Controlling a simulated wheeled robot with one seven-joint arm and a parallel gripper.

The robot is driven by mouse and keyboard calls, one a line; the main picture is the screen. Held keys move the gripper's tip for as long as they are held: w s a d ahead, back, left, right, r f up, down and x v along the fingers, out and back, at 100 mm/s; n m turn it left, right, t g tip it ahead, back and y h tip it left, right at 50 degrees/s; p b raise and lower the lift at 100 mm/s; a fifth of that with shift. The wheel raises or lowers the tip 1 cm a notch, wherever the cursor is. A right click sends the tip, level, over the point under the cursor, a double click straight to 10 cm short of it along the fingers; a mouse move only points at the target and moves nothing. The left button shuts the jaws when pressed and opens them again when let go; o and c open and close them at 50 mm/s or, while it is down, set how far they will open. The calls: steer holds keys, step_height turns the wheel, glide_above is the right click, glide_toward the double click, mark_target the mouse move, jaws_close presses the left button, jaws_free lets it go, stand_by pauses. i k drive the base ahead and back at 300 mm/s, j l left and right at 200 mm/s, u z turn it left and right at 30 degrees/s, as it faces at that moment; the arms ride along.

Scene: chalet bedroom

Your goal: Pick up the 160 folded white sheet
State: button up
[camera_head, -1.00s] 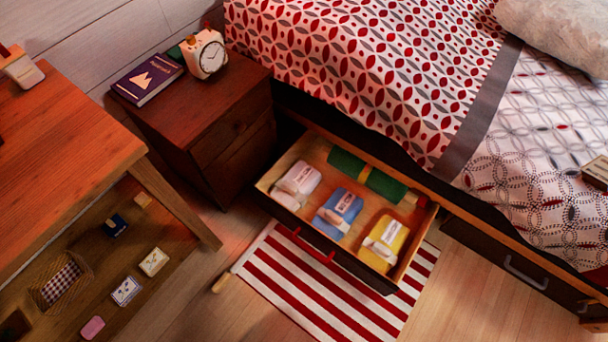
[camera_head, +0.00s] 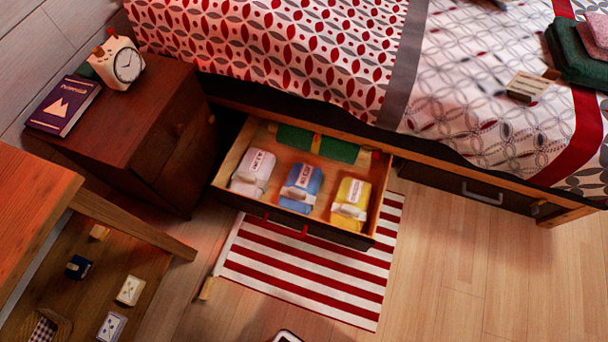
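A folded white sheet (camera_head: 253,172) with a paper label lies in the left part of the open drawer (camera_head: 346,236) under the bed. The print on its label is too small to read, so I cannot confirm 160. A folded blue sheet (camera_head: 301,188) lies to its right, and a folded yellow one (camera_head: 351,199) lies further right. A green roll (camera_head: 318,145) lies behind them along the drawer's back.
A nightstand (camera_head: 162,140) with a book (camera_head: 64,106) and clock (camera_head: 121,63) stands left of the drawer. A wooden table (camera_head: 30,205) is at the lower left. A striped rug (camera_head: 310,283) lies before the drawer. Floor (camera_head: 470,270) at right is clear. A pale, dark-edged thing (camera_head: 286,337) is cut off below.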

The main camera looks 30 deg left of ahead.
mark_target(251, 179)
steer(key=u, duration=1.4)
steer(key=i+l, duration=0.15)
steer(key=l, duration=0.3)
steer(key=i+l+u, duration=0.1)
steer(key=l, duration=0.4)
steer(key=i+l, duration=0.15)
steer(key=l, duration=0.3)
steer(key=i+l+u, duration=0.1)
steer(key=l, duration=0.4)
